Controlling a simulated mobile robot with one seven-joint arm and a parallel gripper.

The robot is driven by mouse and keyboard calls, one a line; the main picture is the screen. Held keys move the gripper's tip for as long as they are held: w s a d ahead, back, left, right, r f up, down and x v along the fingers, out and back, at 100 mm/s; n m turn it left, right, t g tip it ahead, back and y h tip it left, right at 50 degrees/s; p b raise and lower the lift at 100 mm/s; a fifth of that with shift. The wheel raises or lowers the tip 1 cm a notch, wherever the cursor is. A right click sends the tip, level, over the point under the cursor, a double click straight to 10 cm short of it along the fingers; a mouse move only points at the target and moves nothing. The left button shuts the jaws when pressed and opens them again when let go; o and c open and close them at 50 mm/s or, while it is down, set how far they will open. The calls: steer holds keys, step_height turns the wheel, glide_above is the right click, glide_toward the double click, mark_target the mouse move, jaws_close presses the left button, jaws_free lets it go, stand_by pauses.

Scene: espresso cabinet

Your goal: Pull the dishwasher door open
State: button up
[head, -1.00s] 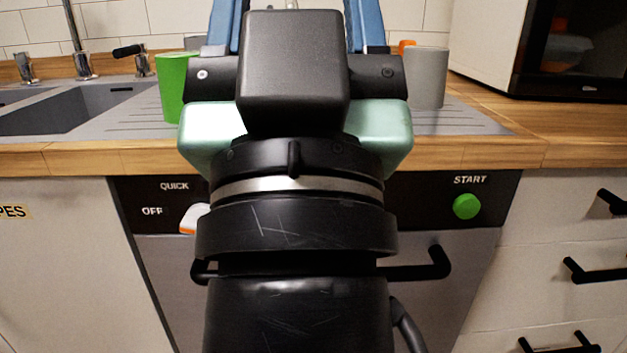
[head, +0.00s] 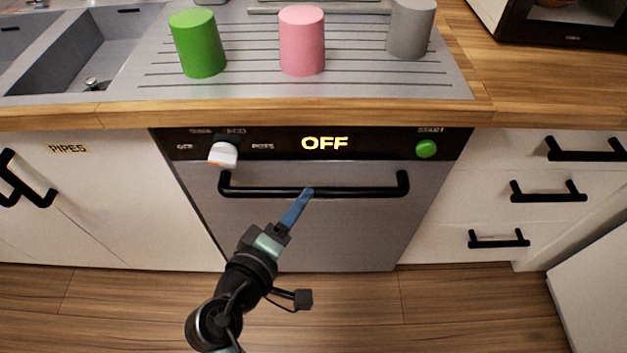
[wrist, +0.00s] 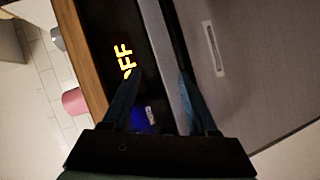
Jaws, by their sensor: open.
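The dishwasher door (head: 335,235) is a grey metal panel below the counter and looks shut in the head view. Its black bar handle (head: 365,191) runs across the top of the door. My gripper (head: 308,192) has its blue fingertips at the middle of the handle, overlapping it in the head view. In the wrist view my gripper (wrist: 158,75) is open, with its two fingers apart. A bar-like band runs between and beside them, but I cannot tell whether the fingers straddle the handle.
The control panel has a lit OFF display (head: 325,143), a white knob (head: 223,154) and a green start button (head: 426,149). Green (head: 198,44), pink (head: 302,42) and grey (head: 410,30) cups stand on the drainer. Drawers (head: 560,180) flank the right. The floor (head: 440,300) in front is clear.

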steer(key=s+a+f+n+t, duration=0.1)
steer(key=s+a+f+n, duration=0.1)
steer(key=s+f+n, duration=0.25)
steer(key=x, duration=0.4)
steer(key=b+x, duration=0.1)
steer(key=x, duration=0.8)
steer(key=shift+w+a+r+b, duration=0.15)
steer(key=shift+w+r+b, duration=0.15)
steer(key=shift+w+r, duration=0.1)
jaws_close()
stand_by(0.5)
